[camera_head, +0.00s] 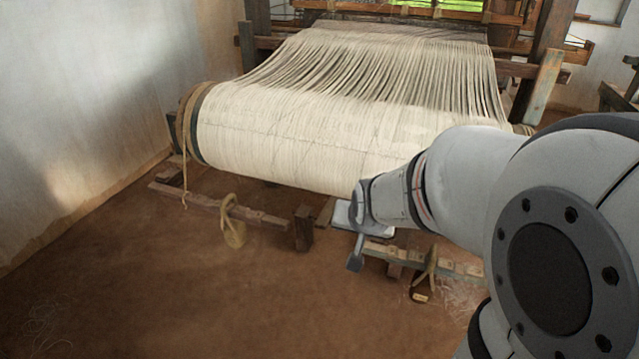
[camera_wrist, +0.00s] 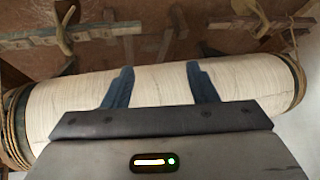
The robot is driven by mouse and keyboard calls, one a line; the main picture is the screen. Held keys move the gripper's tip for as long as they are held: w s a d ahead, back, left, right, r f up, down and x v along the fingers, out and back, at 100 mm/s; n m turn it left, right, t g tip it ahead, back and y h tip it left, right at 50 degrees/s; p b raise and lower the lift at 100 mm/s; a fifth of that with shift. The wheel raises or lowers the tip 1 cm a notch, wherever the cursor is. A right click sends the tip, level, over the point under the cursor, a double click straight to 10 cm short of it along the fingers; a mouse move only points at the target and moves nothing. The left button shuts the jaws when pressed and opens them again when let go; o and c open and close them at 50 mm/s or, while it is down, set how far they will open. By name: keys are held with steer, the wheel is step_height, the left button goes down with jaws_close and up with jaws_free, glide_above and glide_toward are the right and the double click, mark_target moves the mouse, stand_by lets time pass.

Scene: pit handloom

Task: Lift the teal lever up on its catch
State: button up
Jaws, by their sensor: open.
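The low wooden bar with worn, faded blue-green paint (camera_head: 455,268) under the right part of the warp roll looks most like the teal lever. A rope loop hangs on it, and my arm hides part of its surroundings. It lies low, near the floor. My gripper (camera_head: 352,238) is beside this bar's left end in the head view; I cannot tell whether it touches. In the wrist view my gripper (camera_wrist: 160,72) has its two blue-grey fingers apart with nothing between them, in front of the warp roll. The catch cannot be made out.
The large cream warp roll (camera_head: 300,135) spans above the bars. A second wooden bar (camera_head: 215,205) with a hanging rope loop (camera_head: 234,234) lies to the left. A short wooden post (camera_head: 303,228) stands between. The earthen floor (camera_head: 150,290) at front left is clear.

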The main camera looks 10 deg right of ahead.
steer(key=w+d+f+m+t+b, duration=0.35)
steer(key=w+f, duration=0.35)
steer(key=f, duration=0.3)
steer(key=m+t+h+b, duration=0.2)
steer(key=m+t+b, duration=0.45)
steer(key=b, duration=0.55)
glide_toward(371, 249)
steer(key=w+a+r+g, duration=0.1)
steer(key=w+a+r, duration=0.15)
steer(key=w, duration=0.35)
steer(key=s+d+f+m+t+h+b, duration=0.1)
steer(key=s+d+f+m+t+b, duration=0.1)
steer(key=d+f+m+t+b, duration=0.25)
steer(key=shift+g, duration=0.45)
steer(key=shift+a+f+b+x, duration=0.15)
steer(key=shift+f+b+x, duration=0.1)
steer(key=shift+x, duration=0.9)
steer(key=shift+a+f+b+x, duration=0.15)
steer(key=shift+b+x, duration=0.05)
steer(key=shift+x, duration=0.95)
steer(key=shift+a+f+b+x, duration=0.2)
steer(key=shift+b+x, duration=0.05)
steer(key=shift+x, duration=0.9)
steer(key=shift+w, duration=0.2)
steer(key=shift+c, duration=0.5)
jaws_close()
